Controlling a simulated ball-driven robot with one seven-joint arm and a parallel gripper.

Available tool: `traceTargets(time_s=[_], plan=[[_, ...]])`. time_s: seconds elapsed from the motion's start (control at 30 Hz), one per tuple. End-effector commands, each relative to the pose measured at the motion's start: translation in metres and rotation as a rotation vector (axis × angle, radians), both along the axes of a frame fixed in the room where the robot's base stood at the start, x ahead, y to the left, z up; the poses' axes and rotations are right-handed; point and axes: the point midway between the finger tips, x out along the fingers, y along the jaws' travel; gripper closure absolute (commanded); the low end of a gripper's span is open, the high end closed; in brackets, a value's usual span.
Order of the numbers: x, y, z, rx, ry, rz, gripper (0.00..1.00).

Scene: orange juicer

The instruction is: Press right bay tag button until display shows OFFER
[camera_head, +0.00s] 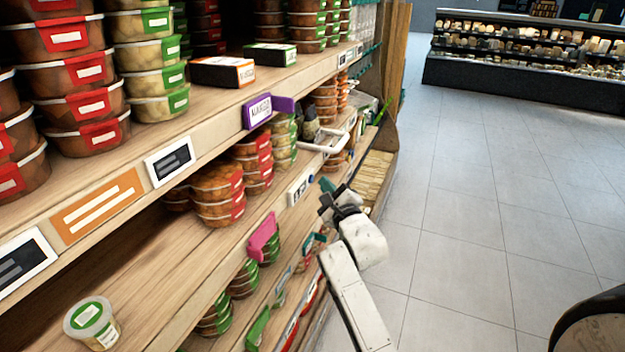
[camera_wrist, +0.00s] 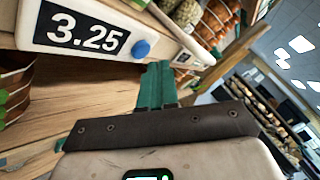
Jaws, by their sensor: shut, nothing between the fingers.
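A white price tag (camera_wrist: 60,28) with a black display is on the shelf edge in the wrist view. The display reads 3.25, and a round blue button (camera_wrist: 141,48) is at its right end. In the head view this tag (camera_head: 300,188) sits on the middle shelf edge, too small to read clearly. My gripper (camera_wrist: 157,68) has its green fingers shut together and empty. Its fingertips appear just below and right of the button in the wrist view; whether they touch anything cannot be told. In the head view my gripper (camera_head: 327,184) is just right of the tag.
A white handle-like bar (camera_head: 325,142) juts from the shelf above the tag. A purple sign (camera_head: 258,112) and a pink sign (camera_head: 263,238) also stick out from shelf edges. Stacked food tubs fill the shelves. The tiled floor (camera_head: 470,220) to the right is open.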

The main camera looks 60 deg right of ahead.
Motion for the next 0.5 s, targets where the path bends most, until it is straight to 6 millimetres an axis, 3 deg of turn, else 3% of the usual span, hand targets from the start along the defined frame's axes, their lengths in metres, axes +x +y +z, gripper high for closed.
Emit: traceTargets(time_s=[0.5], plan=[[0.0048,0.0004,-0.0023,-0.001,0.0,0.001,1.0]])
